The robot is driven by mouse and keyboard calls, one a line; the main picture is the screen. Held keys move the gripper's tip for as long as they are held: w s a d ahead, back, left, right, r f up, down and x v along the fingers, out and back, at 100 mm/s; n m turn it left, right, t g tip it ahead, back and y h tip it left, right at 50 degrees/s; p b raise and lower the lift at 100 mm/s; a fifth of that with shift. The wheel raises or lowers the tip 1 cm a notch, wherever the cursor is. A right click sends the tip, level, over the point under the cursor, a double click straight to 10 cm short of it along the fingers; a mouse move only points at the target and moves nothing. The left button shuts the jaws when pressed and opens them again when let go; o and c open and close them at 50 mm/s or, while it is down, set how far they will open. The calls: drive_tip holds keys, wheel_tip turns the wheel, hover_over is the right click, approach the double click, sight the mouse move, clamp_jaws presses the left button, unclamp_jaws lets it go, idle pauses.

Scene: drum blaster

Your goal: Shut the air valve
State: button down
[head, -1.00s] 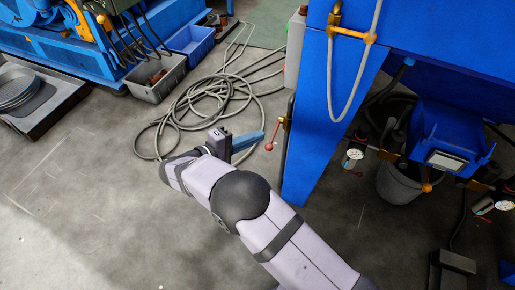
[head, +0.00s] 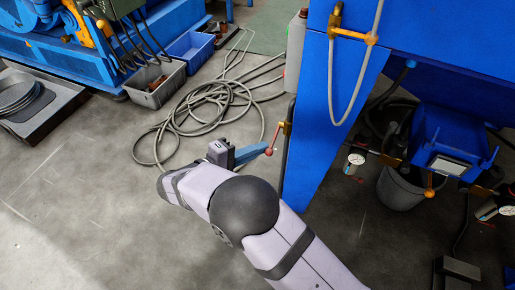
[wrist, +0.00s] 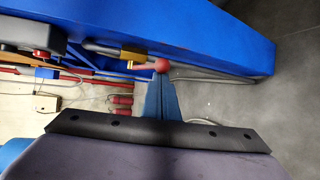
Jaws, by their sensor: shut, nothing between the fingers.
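The air valve (head: 286,128) is a small brass-coloured fitting on the edge of the blue cabinet leg. Its thin red lever ends in a red ball knob (head: 269,151) and slants down and left from the valve. In the wrist view the knob (wrist: 161,65) sits right at the fingertips, with the brass valve body (wrist: 133,55) to its left. My gripper (head: 264,150) has blue fingers, shut and empty, with their tips at the knob. It also shows in the wrist view (wrist: 160,82). I cannot tell whether the tips touch the knob.
The blue cabinet leg (head: 325,130) stands just right of the valve, with a dark pipe (head: 287,155) along its edge. A coiled hose (head: 200,120) lies on the floor behind my gripper. A pressure gauge (head: 355,160) hangs farther right.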

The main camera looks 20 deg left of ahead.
drive_tip(key=r+p, duration=0.1)
drive_tip(key=p, duration=0.2)
drive_tip(key=r+g+p, duration=0.1)
drive_tip(key=p, duration=0.2)
drive_tip(key=r+g+p, duration=0.1)
drive_tip(key=p, duration=0.1)
drive_tip(key=shift+s+r+n+y+p, duration=0.2)
drive_tip(key=shift+s+n+y+p, duration=0.1)
drive_tip(key=shift+n+y+p, duration=0.1)
drive_tip(key=shift+f, duration=0.1)
drive_tip(key=shift+r+p, duration=0.65)
drive_tip(key=shift+r, duration=0.2)
